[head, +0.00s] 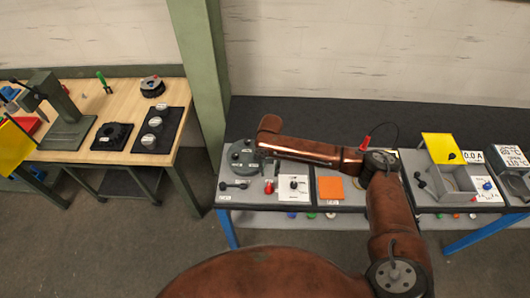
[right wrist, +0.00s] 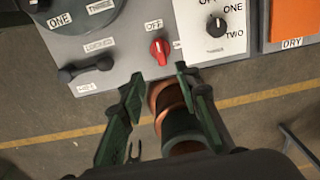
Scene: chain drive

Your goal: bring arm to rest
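My right arm reaches in from the lower right of the head view, bends at an elbow over the bench and runs left to the round grey device (head: 243,157). I cannot make out its fingers there. In the right wrist view my right gripper (right wrist: 159,77) has its two dark green fingers spread apart, with no task object held. The fingertips appear just below the red knob (right wrist: 159,50); the height gap is unclear. Copper and dark parts show between the fingers, seemingly my own body. My left gripper is not in view.
The bench with a blue leg (head: 226,229) carries a white dial panel (head: 293,188), an orange plate (head: 330,188) and a grey box with a yellow lid (head: 441,147). A green post (head: 203,75) stands behind. A wooden table (head: 90,95) with tools is left. Floor between is open.

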